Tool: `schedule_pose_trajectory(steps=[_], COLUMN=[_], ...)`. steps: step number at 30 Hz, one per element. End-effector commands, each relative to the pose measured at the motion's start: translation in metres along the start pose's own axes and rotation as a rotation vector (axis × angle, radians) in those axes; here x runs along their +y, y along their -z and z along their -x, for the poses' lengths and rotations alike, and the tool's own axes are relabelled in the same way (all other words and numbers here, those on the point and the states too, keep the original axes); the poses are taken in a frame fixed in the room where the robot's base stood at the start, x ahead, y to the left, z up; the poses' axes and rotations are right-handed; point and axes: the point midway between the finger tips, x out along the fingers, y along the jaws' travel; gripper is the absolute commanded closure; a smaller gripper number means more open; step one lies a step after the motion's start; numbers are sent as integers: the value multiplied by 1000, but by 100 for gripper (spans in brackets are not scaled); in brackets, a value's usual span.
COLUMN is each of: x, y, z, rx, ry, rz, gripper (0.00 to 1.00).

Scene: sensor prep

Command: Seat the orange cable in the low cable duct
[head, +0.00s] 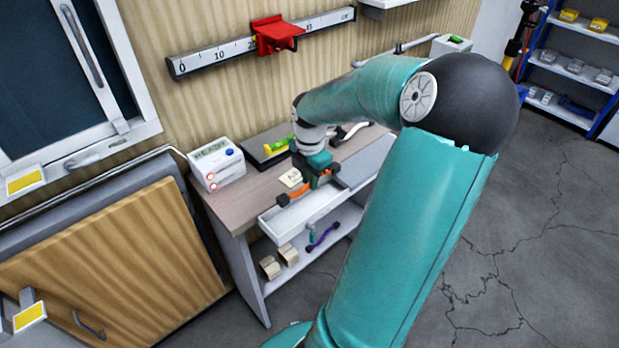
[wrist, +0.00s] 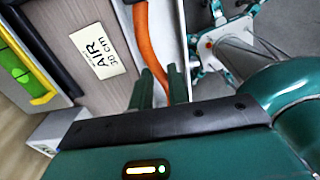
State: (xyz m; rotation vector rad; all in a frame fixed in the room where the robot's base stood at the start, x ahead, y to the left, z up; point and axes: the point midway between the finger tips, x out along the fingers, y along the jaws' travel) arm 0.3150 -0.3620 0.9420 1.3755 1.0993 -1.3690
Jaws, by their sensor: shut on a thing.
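The orange cable (head: 296,194) has dark ends and lies across the table's front, at the white trough (head: 310,212) that I take for the low cable duct. My gripper (head: 316,178) is over the cable, pointing down, its fingers shut on it. In the wrist view the cable (wrist: 145,40) runs down between the two green fingers (wrist: 157,92), next to a pale wall (wrist: 182,35). The cable appears along the trough's table-side edge; I cannot tell whether any of it is inside. My gripper hides its middle.
A card reading "AIR 30 cm" (wrist: 100,58) lies on the table beside the cable. A white READY box (head: 216,165) stands left, a black tray (head: 262,150) with a yellow-green level behind. Below, a shelf holds small boxes (head: 270,267) and a purple cable (head: 322,238).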

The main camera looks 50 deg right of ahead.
Motion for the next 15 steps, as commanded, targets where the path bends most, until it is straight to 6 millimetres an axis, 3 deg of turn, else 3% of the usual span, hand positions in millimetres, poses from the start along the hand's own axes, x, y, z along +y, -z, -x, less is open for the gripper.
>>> schedule_pose_trajectory(steps=[8,15], x=[1,1], y=[-3,-4], z=[-6,-27], rx=[1,2], ry=[0,1], rz=[0,2], gripper=[100,100])
